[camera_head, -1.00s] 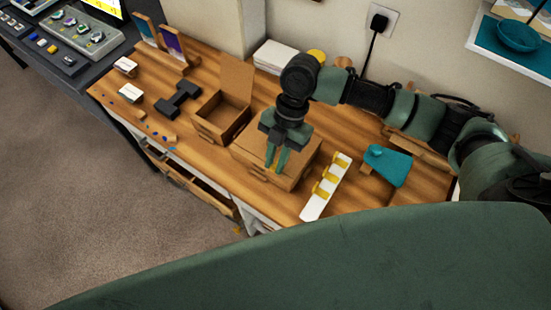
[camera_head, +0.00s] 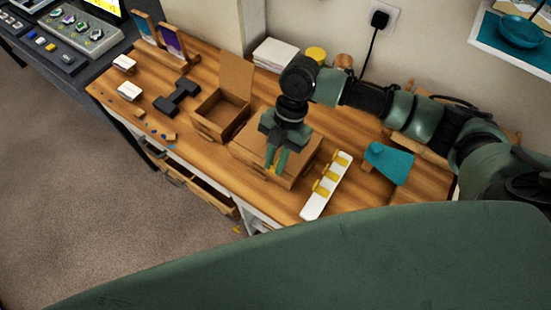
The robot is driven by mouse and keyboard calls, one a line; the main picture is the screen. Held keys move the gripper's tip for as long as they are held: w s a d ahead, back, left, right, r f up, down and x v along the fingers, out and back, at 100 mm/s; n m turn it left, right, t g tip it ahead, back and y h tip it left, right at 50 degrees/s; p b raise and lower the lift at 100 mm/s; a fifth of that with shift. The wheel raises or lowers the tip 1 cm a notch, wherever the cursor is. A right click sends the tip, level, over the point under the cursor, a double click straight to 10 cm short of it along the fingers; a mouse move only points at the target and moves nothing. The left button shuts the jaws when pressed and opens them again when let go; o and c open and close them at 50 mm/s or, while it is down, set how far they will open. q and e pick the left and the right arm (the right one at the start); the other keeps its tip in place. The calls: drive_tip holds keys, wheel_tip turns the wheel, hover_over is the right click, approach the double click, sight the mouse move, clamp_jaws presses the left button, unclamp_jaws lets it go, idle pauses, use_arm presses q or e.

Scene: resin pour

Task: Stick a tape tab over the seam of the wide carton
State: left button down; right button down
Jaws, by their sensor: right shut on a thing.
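The wide carton (camera_head: 302,163) is a closed brown box on the wooden bench, below my right gripper. My right gripper (camera_head: 273,168) points down at the carton's top, near its front side. Its green fingers are shut on a small yellow tape tab (camera_head: 272,171). I cannot tell whether the tab touches the carton. The gripper hides part of the top and its seam. A white strip (camera_head: 312,208) with several yellow tape tabs (camera_head: 321,187) lies right of the carton. My left gripper is not in view.
An open brown carton (camera_head: 236,79) stands left of the wide carton. A black object (camera_head: 176,98) and small white boxes (camera_head: 129,91) lie farther left. A teal object (camera_head: 389,165) is at the right. White stacked sheets (camera_head: 275,54) lie at the back.

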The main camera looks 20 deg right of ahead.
drive_tip(key=shift+f, duration=0.3)
idle(1.0)
drive_tip(key=c, duration=1.3)
unclamp_jaws()
drive_tip(key=shift+o, duration=0.2)
drive_tip(key=shift+r, duration=0.1)
wheel_tip(320, 180, up, 8)
drive_tip(key=p, duration=0.7)
